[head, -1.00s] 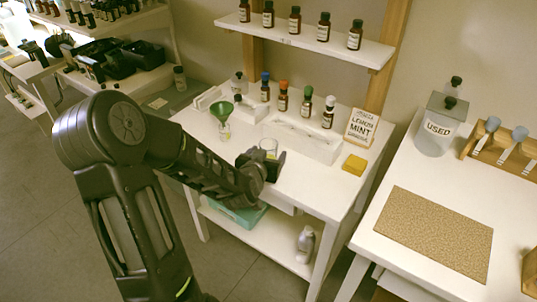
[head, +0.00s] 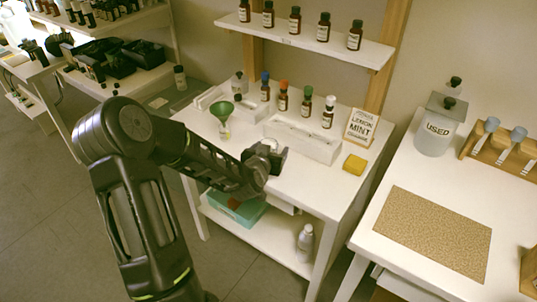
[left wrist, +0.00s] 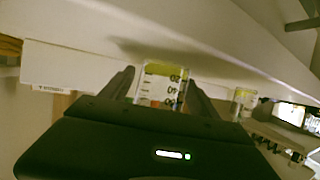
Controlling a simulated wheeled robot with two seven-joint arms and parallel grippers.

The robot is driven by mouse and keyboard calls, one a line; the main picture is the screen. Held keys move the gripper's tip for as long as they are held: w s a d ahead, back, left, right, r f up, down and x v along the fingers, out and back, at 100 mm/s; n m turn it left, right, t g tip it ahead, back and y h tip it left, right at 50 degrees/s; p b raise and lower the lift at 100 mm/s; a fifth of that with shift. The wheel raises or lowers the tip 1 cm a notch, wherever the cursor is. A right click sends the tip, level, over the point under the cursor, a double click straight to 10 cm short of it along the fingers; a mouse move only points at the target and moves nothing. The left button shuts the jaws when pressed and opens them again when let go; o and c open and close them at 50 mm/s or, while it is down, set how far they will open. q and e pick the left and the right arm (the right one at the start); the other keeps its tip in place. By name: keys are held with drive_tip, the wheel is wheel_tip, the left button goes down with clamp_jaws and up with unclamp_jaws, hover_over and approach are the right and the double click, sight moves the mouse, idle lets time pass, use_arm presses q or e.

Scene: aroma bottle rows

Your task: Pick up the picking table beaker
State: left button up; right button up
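The clear beaker (left wrist: 161,85) with dark graduation marks shows between my left gripper's fingers in the left wrist view; its near part is hidden by the gripper body. In the head view my left gripper (head: 270,155) is at the middle of the white picking table (head: 290,190) and mostly hides the beaker. My left gripper (left wrist: 160,92) looks open, with one finger on each side of the beaker; whether either finger touches the glass is hard to tell. My right gripper is not in view.
A green funnel (head: 221,110) stands left of the gripper. Several capped bottles stand behind a white tray (head: 302,138). A Lemon Mint sign (head: 361,127) and a yellow sponge (head: 355,164) are to the right. A shelf (head: 310,40) hangs above.

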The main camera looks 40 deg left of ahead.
use_arm(q)
drive_tip(key=c, duration=1.5)
drive_tip(key=shift+o, duration=0.2)
wheel_tip(320, 180, up, 10)
drive_tip(key=shift+d, duration=0.1)
idle(0.3)
